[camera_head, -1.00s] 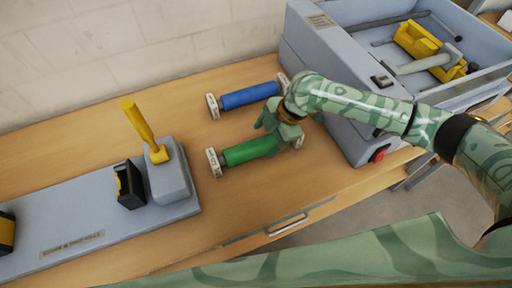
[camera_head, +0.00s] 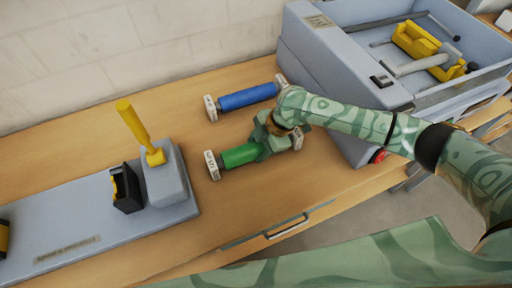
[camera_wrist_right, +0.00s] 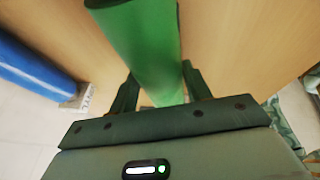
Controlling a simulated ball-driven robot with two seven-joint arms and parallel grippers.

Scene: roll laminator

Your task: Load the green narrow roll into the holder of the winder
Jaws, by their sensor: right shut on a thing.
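The green narrow roll (camera_head: 240,156) lies on the table with a pale block at each end, its left end block (camera_head: 212,166) in plain view. My right gripper (camera_head: 266,146) is shut on the roll's right part and hides some of it. In the right wrist view the green roll (camera_wrist_right: 143,42) runs between the two fingers of my right gripper (camera_wrist_right: 158,74). A grey fixture (camera_head: 95,220), apparently the winder, stands at the left with a black holder (camera_head: 126,187) and an upright yellow lever (camera_head: 134,127). My left gripper is not in view.
A blue roll (camera_head: 248,96) lies behind the green one and also shows at the left of the wrist view (camera_wrist_right: 30,68). A large grey machine (camera_head: 330,65) stands at the right. Bare tabletop (camera_head: 228,200) lies between the green roll and the front edge.

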